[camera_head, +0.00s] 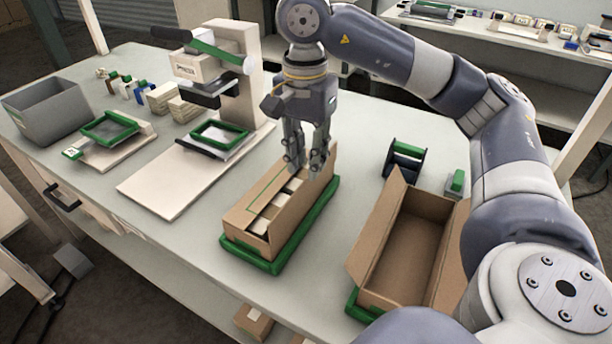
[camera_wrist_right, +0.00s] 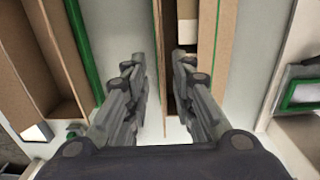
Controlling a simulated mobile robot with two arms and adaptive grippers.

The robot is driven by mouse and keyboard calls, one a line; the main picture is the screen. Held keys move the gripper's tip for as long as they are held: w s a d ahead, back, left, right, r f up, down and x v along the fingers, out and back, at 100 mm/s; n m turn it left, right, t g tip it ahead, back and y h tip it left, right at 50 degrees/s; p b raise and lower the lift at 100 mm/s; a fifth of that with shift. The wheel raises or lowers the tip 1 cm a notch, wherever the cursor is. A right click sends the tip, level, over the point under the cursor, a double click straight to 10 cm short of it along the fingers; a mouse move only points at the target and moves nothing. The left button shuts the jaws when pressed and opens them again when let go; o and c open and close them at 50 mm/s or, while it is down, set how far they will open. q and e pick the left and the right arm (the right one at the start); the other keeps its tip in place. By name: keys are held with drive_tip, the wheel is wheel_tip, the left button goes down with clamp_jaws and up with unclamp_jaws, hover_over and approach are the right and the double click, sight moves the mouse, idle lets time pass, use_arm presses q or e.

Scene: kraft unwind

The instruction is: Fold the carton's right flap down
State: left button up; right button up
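The carton (camera_head: 247,238) in the middle of the table is brown cardboard and sits on a green-edged base (camera_head: 300,235). White items (camera_head: 268,215) show in its narrow top opening. Its left top panel lies nearly flat, with a green line. Its right side (camera_head: 306,208) rises tall and looks upright; I cannot tell flap from wall there. My right gripper (camera_head: 307,160) points down at the carton's far end. Its two fingers are apart, with brown cardboard edges (camera_wrist_right: 163,60) in the gap in the wrist view; I cannot tell if they touch. My left gripper is not in view.
An open, empty carton (camera_head: 405,250) with raised flaps stands at the right, near my right arm. A black and green holder (camera_head: 403,160) is behind it. A beige press (camera_head: 225,70), a grey bin (camera_head: 50,107) and small blocks (camera_head: 162,97) occupy the left.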

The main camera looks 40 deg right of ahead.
sight(307, 187)
wheel_tip(307, 187, down, 3)
drive_tip(key=shift+s+r, duration=0.1)
drive_tip(key=shift+f, duration=0.2)
drive_tip(key=c, duration=0.4)
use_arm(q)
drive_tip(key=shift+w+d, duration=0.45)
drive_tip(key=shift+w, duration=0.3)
use_arm(e)
clamp_jaws()
